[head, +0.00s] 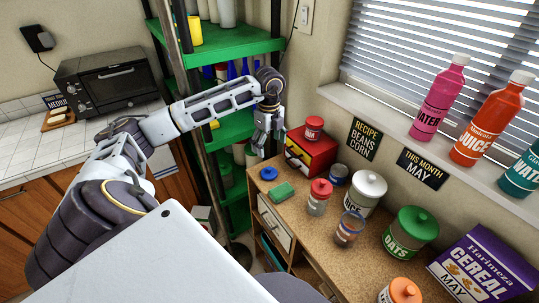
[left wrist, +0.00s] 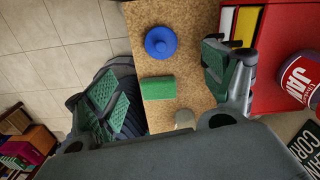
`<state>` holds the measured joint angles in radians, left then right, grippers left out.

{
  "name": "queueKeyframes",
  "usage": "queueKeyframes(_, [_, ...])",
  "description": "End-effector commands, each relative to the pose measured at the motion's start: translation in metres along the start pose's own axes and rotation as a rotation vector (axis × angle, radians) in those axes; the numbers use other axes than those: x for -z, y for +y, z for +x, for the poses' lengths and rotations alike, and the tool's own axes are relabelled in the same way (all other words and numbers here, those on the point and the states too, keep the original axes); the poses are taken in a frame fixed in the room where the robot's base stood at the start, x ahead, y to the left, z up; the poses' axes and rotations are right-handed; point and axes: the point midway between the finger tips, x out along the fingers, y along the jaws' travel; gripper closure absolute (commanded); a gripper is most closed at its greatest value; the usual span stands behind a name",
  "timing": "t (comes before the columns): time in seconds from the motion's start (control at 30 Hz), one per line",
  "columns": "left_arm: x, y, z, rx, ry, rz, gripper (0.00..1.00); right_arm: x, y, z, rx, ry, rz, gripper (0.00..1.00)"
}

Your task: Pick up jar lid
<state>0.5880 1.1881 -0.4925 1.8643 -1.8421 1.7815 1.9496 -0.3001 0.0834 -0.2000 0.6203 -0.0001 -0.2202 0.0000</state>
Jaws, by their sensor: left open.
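The jar lid, a round blue disc with a small raised knob (head: 268,173), lies on the tan counter near its far left corner. It also shows in the left wrist view (left wrist: 161,43), at the top middle. My left gripper (head: 266,140) hangs above the counter, over the lid's area, with its fingers pointing down. In the left wrist view its green-padded fingers (left wrist: 160,70) are spread wide, with nothing between them. The lid shows in the gap between them, toward the top of the picture. My right gripper is not in view.
A green sponge (head: 281,191) lies close to the lid. A red box (head: 311,152) with a jam jar (head: 314,128) on top stands behind. A red-lidded jar (head: 319,197) and a white canister (head: 366,194) stand to the right. A green shelf rack (head: 232,125) is left.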

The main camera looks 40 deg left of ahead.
Motion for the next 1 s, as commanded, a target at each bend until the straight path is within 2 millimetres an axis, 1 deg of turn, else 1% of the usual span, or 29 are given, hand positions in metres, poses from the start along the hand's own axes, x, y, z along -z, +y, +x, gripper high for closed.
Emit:
queueKeyframes(0.5, [0.0,0.0,0.032,0.0,0.001,0.001,0.17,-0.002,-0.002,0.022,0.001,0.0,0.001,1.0])
queueKeyframes(0.67, [0.0,0.0,0.043,0.0,0.001,0.001,0.17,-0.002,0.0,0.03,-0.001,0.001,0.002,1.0])
queueKeyframes(0.77, [0.0,0.0,0.05,0.0,0.002,0.001,0.17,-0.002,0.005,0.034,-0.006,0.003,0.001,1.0])
queueKeyframes(1.0, [0.0,0.0,0.065,0.0,0.001,0.001,0.17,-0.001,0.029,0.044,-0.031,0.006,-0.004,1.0])
